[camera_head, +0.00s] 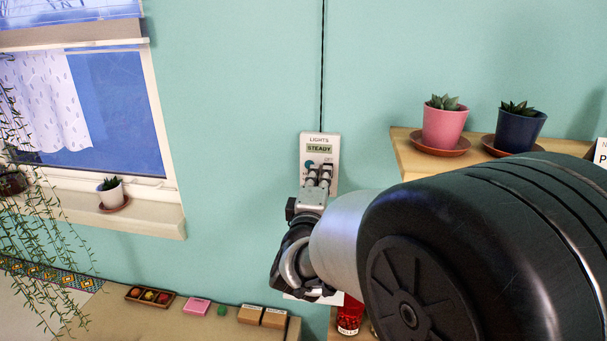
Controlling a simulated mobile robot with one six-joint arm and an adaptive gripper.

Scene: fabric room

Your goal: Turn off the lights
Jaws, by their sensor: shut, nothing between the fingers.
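A white wall panel labelled LIGHTS (307,151) is mounted upright on the teal wall in the middle of the view. Its small display (320,148) reads STEADY. A round blue-green button (310,164) shows below the display, at the left of the panel. My gripper (319,170) is shut and empty, with its fingertips over the panel just below the display. I cannot tell whether the fingertips touch the panel. The gripper and my arm hide much of the panel's middle and lower part.
A wooden shelf (407,158) with a pink pot (443,126) and a dark blue pot (519,130) is at the right. A low wooden surface (170,322) with small items lies below. A window with a sill (150,218) is at the left. A black cable (322,70) runs above the panel.

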